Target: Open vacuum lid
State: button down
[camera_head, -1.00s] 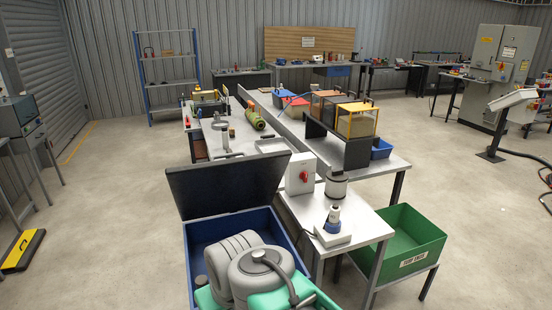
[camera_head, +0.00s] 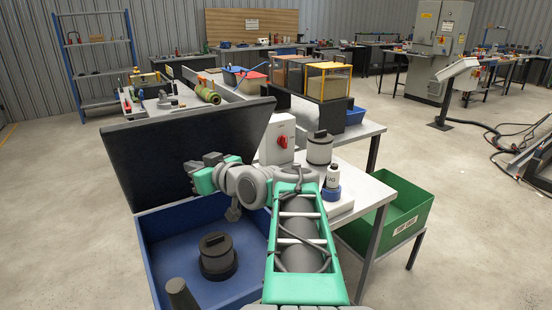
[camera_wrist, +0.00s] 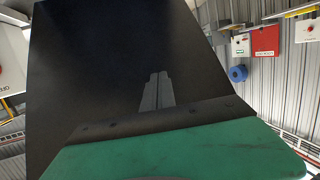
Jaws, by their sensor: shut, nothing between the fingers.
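A large black lid (camera_head: 165,150) stands raised and tilted back at the rear of a blue box (camera_head: 155,230). My gripper (camera_head: 192,174) is in front of the lid's inner face, above the box. It is shut and empty. In the wrist view, its narrow closed fingers (camera_wrist: 158,85) point at the black lid (camera_wrist: 110,60), which fills most of the picture. I cannot tell whether the fingertips touch it. A dark round canister with a handle on top (camera_head: 217,258) stands inside the box. My arm hides the box's right part.
The floor at left is clear.

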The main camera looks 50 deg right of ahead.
jog(key=s+d+f+m+t+h+b, duration=0.1)
jog(key=s+d+t+h+b, duration=0.2)
jog(key=d, duration=0.4)
jog(key=s+d+f+t+b, duration=0.1)
jog(key=s+d+t+b, duration=0.15)
jog(key=d+b, duration=0.35)
jog(key=m+t+h+p, duration=0.2)
jog(key=t+h, duration=0.1)
jog(key=h, duration=0.1)
send_near(272, 106)
jog(key=p+x, duration=0.3)
jog(key=x, duration=0.3)
jog(key=shift+w+r+p, duration=0.1)
jog(key=shift+r+p, duration=0.15)
jog(key=shift+p, duration=0.05)
jog(key=shift+w+d, duration=0.1)
jog(key=shift+w, duration=0.1)
jog(key=shift+r, duration=0.1)
